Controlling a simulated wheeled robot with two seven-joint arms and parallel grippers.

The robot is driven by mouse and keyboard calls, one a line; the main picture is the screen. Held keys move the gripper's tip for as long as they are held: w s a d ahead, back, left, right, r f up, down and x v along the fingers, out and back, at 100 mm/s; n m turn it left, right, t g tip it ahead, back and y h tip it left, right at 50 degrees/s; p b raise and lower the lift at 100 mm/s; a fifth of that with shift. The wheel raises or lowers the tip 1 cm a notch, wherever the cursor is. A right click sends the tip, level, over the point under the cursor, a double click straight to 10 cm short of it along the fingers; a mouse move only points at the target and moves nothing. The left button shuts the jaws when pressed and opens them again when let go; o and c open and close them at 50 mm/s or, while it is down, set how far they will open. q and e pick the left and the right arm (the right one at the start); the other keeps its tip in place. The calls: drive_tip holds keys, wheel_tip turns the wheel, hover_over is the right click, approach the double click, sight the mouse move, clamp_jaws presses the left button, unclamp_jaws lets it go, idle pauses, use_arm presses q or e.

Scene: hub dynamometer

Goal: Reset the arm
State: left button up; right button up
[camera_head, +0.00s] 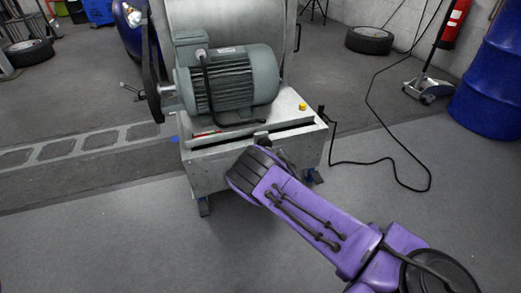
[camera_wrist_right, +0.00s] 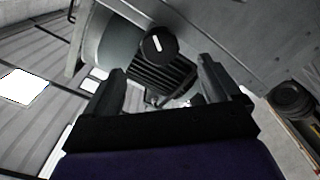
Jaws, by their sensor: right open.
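My right arm reaches in from the lower right in the head view, with its gripper (camera_head: 268,146) at the front of the grey dynamometer (camera_head: 212,168). The arm's end hides most of the fingers there. In the right wrist view my right gripper (camera_wrist_right: 162,72) is open, with a finger on each side and nothing held. A round black knob (camera_wrist_right: 158,45) with a white line shows past the fingertips, between them in the picture. I cannot tell how far off it is. My left gripper is not in view.
A grey-green motor (camera_head: 232,78) sits on the dynamometer, with a yellow button (camera_head: 302,106) on the top. A black cable (camera_head: 385,160) lies on the floor to the right, near a blue barrel (camera_head: 495,85). Floor at the front left is clear.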

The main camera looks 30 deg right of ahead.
drive_tip(key=s+f+m+g+h, duration=0.1)
drive_tip(key=s+f+m+g, duration=0.4)
drive_tip(key=s, duration=0.5)
drive_tip(key=s+f+m+g, duration=0.4)
drive_tip(key=s+f, duration=0.3)
drive_tip(key=s, duration=0.3)
drive_tip(key=s+a+f+m+g+y, duration=0.1)
drive_tip(key=s+a+m+g, duration=0.2)
drive_tip(key=s, duration=0.5)
drive_tip(key=s+a+g+y, duration=0.1)
drive_tip(key=s+a+g, duration=0.1)
drive_tip(key=s+a, duration=0.5)
wheel_tip(320, 180, up, 30)
drive_tip(key=p, duration=3)
drive_tip(key=shift+s+m, duration=0.4)
drive_tip(key=shift+s, duration=0.05)
